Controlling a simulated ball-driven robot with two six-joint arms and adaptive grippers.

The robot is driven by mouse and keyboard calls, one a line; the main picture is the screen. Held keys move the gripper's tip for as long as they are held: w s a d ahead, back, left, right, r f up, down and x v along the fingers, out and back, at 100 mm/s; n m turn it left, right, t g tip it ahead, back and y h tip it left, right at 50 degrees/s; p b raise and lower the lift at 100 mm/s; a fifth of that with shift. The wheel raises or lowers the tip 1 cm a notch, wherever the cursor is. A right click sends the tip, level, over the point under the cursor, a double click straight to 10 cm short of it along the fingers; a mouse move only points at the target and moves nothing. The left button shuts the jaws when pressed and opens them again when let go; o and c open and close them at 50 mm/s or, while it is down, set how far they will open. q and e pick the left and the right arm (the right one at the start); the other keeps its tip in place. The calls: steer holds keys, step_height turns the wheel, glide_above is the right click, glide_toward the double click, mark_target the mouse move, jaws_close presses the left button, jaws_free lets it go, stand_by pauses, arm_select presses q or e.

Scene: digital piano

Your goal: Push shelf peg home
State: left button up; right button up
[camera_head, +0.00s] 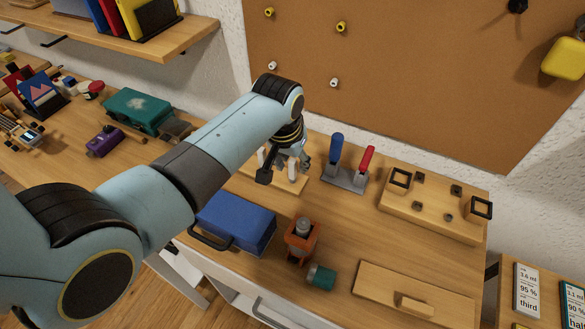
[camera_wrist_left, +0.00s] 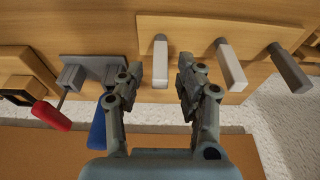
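My left gripper (camera_head: 284,168) points down over a light wooden board (camera_head: 294,185) with pegs, near the back of the table. In the left wrist view its fingers (camera_wrist_left: 160,80) are open and apart. A white peg (camera_wrist_left: 160,60) shows in the gap between the fingertips; I cannot tell whether they touch it. A light grey peg (camera_wrist_left: 231,66) and a dark grey peg (camera_wrist_left: 290,68) stand out from the same board to the right, with part of another at the picture edge. In the head view the gripper partly hides the pegs. My right gripper is not in view.
A stand with blue (camera_head: 336,148) and red (camera_head: 367,158) handled tools is close beside the peg board. A blue case (camera_head: 236,222), an orange device (camera_head: 300,240) and a teal cylinder (camera_head: 321,276) sit nearer the front. A wooden block with black frames (camera_head: 430,213) is right.

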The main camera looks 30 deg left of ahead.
mark_target(292, 161)
arm_select(q)
steer(key=shift+c, duration=0.4)
jaws_close()
steer(key=shift+p+v, duration=0.7)
steer(key=shift+v, duration=0.1)
steer(key=shift+w, duration=0.25)
steer(key=shift+w+v, duration=0.2)
steer(key=shift+v, duration=0.65)
steer(key=shift+w+v, duration=0.2)
steer(key=shift+v, duration=0.6)
steer(key=shift+w+v, duration=0.2)
steer(key=shift+v, duration=0.65)
steer(key=shift+r, duration=0.1)
